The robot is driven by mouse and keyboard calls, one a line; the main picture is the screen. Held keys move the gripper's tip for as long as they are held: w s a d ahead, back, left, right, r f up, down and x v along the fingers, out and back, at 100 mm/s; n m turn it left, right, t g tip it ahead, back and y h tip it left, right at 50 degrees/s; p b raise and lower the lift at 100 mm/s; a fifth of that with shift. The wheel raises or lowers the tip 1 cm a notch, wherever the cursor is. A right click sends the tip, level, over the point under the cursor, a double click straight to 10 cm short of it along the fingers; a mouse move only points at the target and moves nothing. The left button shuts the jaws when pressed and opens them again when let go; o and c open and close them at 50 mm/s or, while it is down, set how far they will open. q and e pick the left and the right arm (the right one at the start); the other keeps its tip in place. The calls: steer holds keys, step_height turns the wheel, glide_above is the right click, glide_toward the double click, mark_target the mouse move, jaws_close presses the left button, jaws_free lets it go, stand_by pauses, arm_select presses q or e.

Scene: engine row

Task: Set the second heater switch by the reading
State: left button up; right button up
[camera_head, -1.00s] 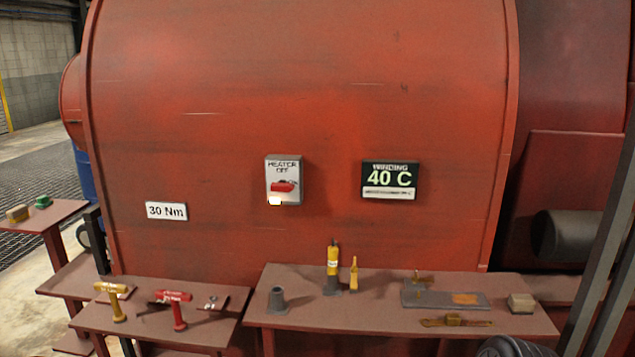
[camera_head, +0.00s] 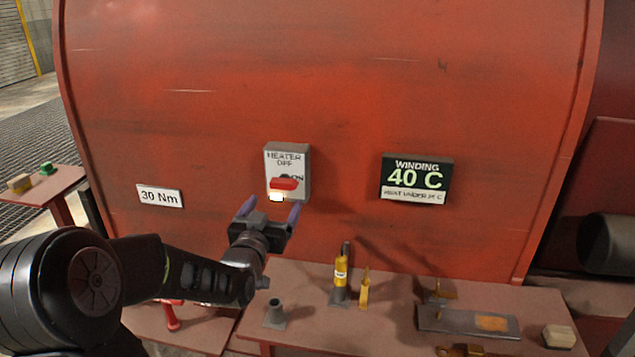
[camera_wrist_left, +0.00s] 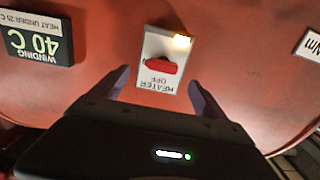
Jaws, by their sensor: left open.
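The heater switch (camera_head: 287,172) is a grey box on the red machine wall, marked HEATER, OFF and ON. Its red handle (camera_head: 284,184) lies roughly level, and a lamp below it (camera_head: 277,197) glows. The winding display (camera_head: 416,180) to its right reads 40 C, with small text about heat under a limit that looks like 25 C. My left gripper (camera_head: 268,209) is open and empty just below and in front of the switch. In the left wrist view the red handle (camera_wrist_left: 160,66) shows beyond the open fingers, apart from them. My right gripper is not in view.
A plate reading 30 Nm (camera_head: 160,196) is on the wall at left. The wall around the switch is clear.

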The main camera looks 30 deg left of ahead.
mark_target(283, 188)
arm_select(q)
steer(key=p+x, duration=0.2)
steer(key=x, duration=0.5)
steer(key=shift+w+a+p, duration=0.15)
steer(key=shift+a+p, duration=0.05)
steer(key=shift+p, duration=0.1)
steer(key=shift+c, duration=0.5)
steer(key=c, duration=1.3)
